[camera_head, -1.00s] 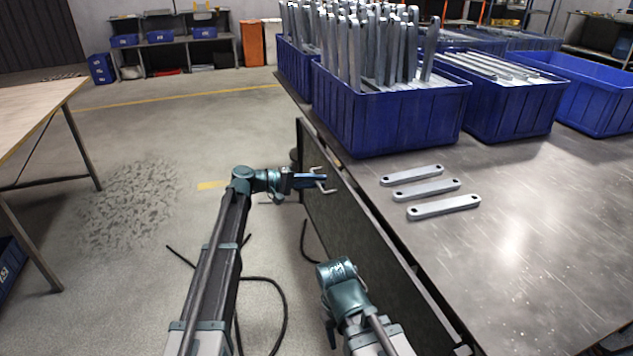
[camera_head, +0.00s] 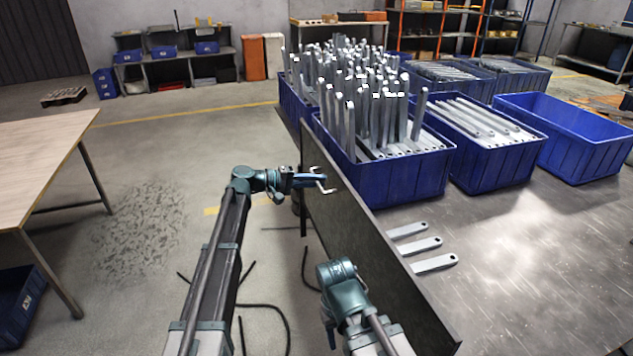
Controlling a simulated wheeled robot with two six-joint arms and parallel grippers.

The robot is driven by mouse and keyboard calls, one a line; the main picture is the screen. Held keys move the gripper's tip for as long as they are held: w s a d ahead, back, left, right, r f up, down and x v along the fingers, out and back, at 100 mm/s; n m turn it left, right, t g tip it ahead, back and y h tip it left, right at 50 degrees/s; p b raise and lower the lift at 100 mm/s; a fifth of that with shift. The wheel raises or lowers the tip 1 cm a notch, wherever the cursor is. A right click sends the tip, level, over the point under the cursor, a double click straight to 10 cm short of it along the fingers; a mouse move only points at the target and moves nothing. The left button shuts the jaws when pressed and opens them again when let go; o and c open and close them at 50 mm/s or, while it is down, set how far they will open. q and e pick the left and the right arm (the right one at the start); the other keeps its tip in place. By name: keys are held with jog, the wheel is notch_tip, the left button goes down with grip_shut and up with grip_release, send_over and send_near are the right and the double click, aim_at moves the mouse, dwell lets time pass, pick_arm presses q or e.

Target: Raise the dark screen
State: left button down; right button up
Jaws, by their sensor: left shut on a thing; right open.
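The dark screen (camera_head: 365,250) is a long flat panel standing along the near left edge of the table. Its upper edge rises above the tabletop and hides the left ends of the loose brackets. My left gripper (camera_head: 322,182) is at the screen's far end, shut on the screen's handle, whose details are small. My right gripper (camera_head: 330,328) hangs low beside the near part of the screen, apart from it, mostly hidden by its own wrist; it is open and empty.
The metal table (camera_head: 520,270) carries blue bins, one full of upright galvanized brackets (camera_head: 375,110), and several flat ones near the screen. An empty blue bin (camera_head: 570,140) stands at right. A wooden table (camera_head: 40,160) stands left.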

pick_arm(q)
notch_tip(320, 180, up, 16)
jog(key=p, duration=1.3)
jog(key=shift+w+f+p, duration=0.15)
jog(key=shift+p, duration=0.2)
jog(key=c, duration=1)
grip_release()
jog(key=shift+o, duration=0.6)
jog(key=p+v, duration=0.2)
jog(key=v, duration=1.2)
jog(key=shift+p, duration=0.4)
